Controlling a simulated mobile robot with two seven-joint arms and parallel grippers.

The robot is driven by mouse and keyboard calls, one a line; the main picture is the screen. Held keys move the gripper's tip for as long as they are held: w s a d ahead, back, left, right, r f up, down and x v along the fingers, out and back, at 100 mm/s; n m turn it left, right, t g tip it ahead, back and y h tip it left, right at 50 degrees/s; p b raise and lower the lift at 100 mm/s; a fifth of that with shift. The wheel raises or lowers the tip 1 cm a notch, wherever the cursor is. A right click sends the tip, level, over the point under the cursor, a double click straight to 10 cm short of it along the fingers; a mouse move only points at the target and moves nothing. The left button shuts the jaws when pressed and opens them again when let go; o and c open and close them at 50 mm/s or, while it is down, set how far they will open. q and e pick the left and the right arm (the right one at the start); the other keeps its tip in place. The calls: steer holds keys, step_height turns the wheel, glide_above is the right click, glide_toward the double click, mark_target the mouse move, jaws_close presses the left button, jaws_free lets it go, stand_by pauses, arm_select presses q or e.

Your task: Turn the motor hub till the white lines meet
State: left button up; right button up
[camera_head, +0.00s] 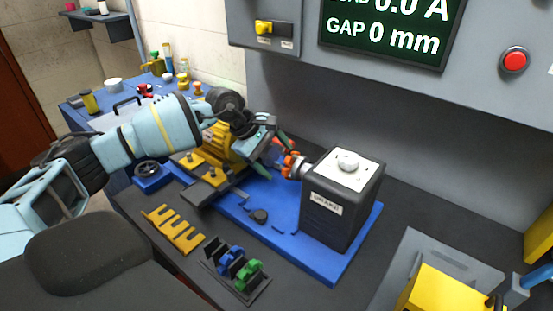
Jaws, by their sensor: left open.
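A yellow motor (222,146) stands on the blue base plate (240,215), partly covered by my left arm. An orange hub (292,161) with a grey shaft end sits between the motor and a black box (338,212) with a white top and a label on its front. My left gripper (276,157) is open at the hub's motor side; whether its fingers touch the hub I cannot tell. The white lines are too small or hidden to make out. My right gripper is out of view.
A yellow slotted piece (173,231) and a rack with blue and green clips (236,272) lie in front. A yellow block (440,290) stands at the lower right. The display (385,32) reads "GAP 0 mm". A red button (514,61) is on the wall panel.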

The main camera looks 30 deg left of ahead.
mark_target(267, 149)
arm_select(q)
steer(key=v, duration=0.6)
steer(key=shift+s+a+r, duration=0.1)
steer(key=shift+s+r, duration=0.05)
steer(key=shift+r, duration=0.15)
